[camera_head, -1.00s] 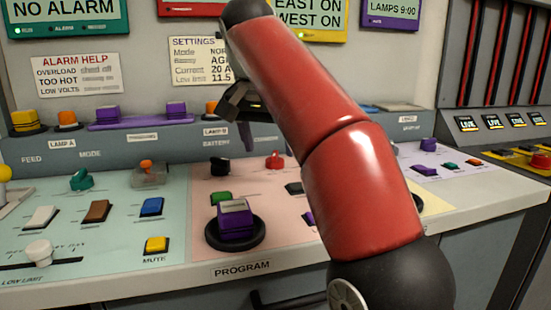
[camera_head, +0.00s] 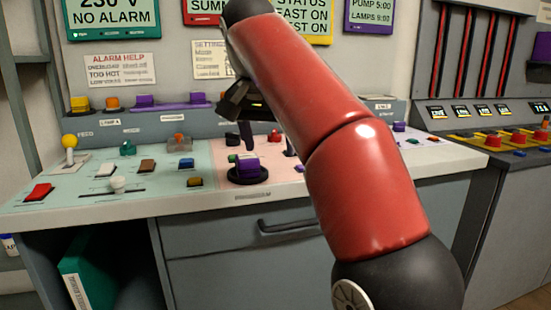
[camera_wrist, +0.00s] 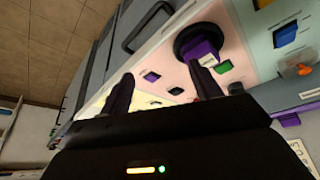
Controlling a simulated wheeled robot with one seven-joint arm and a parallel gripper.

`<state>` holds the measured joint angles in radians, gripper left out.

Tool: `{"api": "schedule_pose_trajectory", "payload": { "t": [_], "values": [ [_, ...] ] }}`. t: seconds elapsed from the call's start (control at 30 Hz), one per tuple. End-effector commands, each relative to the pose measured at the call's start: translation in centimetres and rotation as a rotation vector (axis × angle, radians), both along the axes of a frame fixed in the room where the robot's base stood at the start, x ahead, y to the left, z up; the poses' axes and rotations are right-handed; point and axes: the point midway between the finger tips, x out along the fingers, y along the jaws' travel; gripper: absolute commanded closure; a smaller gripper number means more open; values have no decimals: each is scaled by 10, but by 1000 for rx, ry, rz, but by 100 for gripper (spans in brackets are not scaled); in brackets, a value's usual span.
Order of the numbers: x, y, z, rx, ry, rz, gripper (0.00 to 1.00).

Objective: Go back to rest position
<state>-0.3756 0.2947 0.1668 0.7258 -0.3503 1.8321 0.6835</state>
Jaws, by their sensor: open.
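My gripper (camera_wrist: 160,95) is open and empty in the wrist view, its two dark fingers spread apart above the control panel. In the head view my gripper (camera_head: 243,122) hangs over the middle of the console, partly hidden by my red arm. The purple program knob (camera_head: 247,168) on its round black base stands on the pink section, just below the gripper in the picture. It also shows in the wrist view (camera_wrist: 203,50), beyond the fingers. I cannot tell how far the fingers are above the panel.
The console desk (camera_head: 120,213) has a drawer with a dark handle (camera_head: 287,226) and an open shelf with a green binder (camera_head: 88,270). A yellow-knobbed lever (camera_head: 69,143) stands up at the left. A second console (camera_head: 480,160) with red buttons stands at the right.

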Motion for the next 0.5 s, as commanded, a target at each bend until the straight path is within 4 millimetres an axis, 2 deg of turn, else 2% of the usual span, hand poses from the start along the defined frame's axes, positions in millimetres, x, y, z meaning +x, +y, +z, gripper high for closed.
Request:
{"api": "schedule_pose_trajectory", "payload": {
  "t": [0.27,0.5],
  "values": [
    [-9,-15,-4,-18,-5,39,37],
    [-26,-37,-16,-37,-11,92,37]
  ]
}}
